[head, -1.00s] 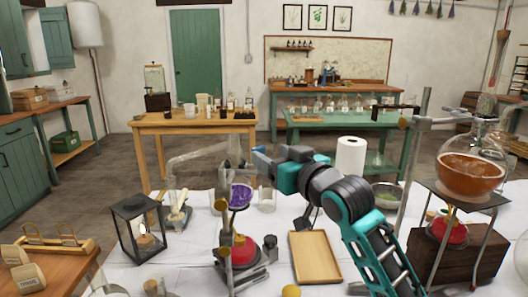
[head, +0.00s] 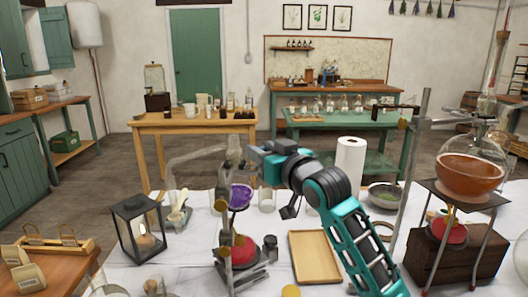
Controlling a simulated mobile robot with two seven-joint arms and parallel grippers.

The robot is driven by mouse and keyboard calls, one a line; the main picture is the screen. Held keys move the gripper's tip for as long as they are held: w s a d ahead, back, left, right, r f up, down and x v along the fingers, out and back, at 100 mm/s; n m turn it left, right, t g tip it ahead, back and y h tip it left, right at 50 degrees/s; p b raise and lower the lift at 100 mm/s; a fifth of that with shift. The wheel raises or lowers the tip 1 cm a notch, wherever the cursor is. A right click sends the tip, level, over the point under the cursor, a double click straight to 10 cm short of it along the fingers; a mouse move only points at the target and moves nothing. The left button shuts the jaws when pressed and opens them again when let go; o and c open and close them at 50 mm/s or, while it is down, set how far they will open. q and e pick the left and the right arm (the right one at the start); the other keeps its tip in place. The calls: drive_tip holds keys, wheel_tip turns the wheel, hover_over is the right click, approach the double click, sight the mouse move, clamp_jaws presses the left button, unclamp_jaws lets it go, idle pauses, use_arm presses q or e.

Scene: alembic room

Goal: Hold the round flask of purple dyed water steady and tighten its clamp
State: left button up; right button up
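The round flask with purple dyed water (head: 240,196) stands in the middle of the head view, above a red burner (head: 243,248) and held in a metal stand. Its clear glass neck rises toward a grey metal clamp (head: 235,155), where a glass tube leads off to the left. My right gripper (head: 254,151) comes in from the right, level with the neck and clamp. Its tips are small and overlap the glass and metal, so I cannot tell whether they touch or are open. My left gripper is not in view.
An empty wooden tray (head: 315,257) lies right of the burner on the white-topped table. A black lantern (head: 138,230) stands to the left. A paper roll (head: 350,160) and a bowl (head: 385,195) stand behind my arm. An orange-filled flask (head: 470,172) stands on a tripod at right.

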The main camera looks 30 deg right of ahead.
drive_tip(key=c, duration=0.5)
drive_tip(key=shift+o, duration=0.2)
drive_tip(key=shift+a+m+g+h+p, duration=0.2)
drive_tip(key=shift+m+h+p, duration=0.55)
drive_tip(key=shift+h, duration=0.4)
drive_tip(key=shift+a+m+g+h+p, duration=0.2)
drive_tip(key=shift+m+h+p, duration=0.5)
drive_tip(key=shift+h, duration=0.45)
drive_tip(key=shift+w, duration=0.1)
drive_tip(key=shift+d, duration=0.1)
drive_tip(key=o, duration=1)
drive_tip(key=shift+o, duration=0.2)
